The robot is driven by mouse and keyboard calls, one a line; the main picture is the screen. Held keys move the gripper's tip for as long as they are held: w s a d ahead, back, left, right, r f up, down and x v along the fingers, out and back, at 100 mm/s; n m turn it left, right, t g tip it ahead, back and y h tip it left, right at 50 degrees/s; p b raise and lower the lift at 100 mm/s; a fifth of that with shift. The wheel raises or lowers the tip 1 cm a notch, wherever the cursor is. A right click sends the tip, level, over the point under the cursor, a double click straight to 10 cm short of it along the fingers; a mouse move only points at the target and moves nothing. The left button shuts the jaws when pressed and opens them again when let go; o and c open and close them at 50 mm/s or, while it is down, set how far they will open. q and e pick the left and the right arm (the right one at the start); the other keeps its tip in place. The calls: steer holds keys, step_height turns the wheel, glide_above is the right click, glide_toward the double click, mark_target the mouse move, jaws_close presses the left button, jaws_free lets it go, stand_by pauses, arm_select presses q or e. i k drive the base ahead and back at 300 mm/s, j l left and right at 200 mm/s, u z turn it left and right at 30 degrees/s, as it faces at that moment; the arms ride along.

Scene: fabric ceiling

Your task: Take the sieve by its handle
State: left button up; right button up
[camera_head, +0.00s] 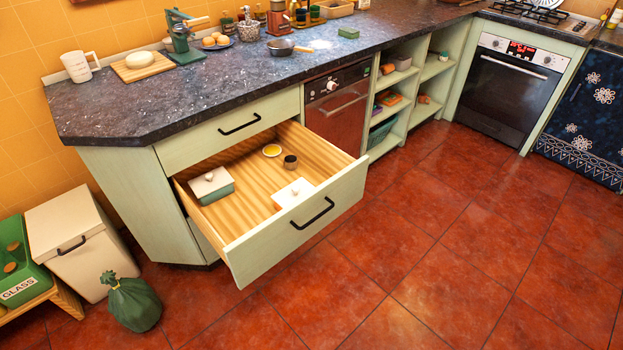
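On the dark countertop (190,92), a small round grey piece (281,47) with a short handle pointing right lies near the middle. It looks like a sieve or a small pan; it is too small to tell which. A pale patch like flour (320,44) lies on the counter just to its right. Neither of my grippers is in view, and nothing is seen touching this piece.
An open drawer (268,235) juts out below the counter, holding two lidded boxes and two small round items. A green press (181,38), eggs (215,40) and a white cup (76,66) stand at the back left. The red floor ahead is clear.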

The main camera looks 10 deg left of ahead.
mark_target(291, 50)
steer(key=u, duration=1.05)
steer(key=i+l+u, duration=0.15)
steer(key=l+u, duration=0.8)
steer(key=l, duration=0.2)
steer(key=l+u, duration=0.5)
steer(key=l, duration=0.15)
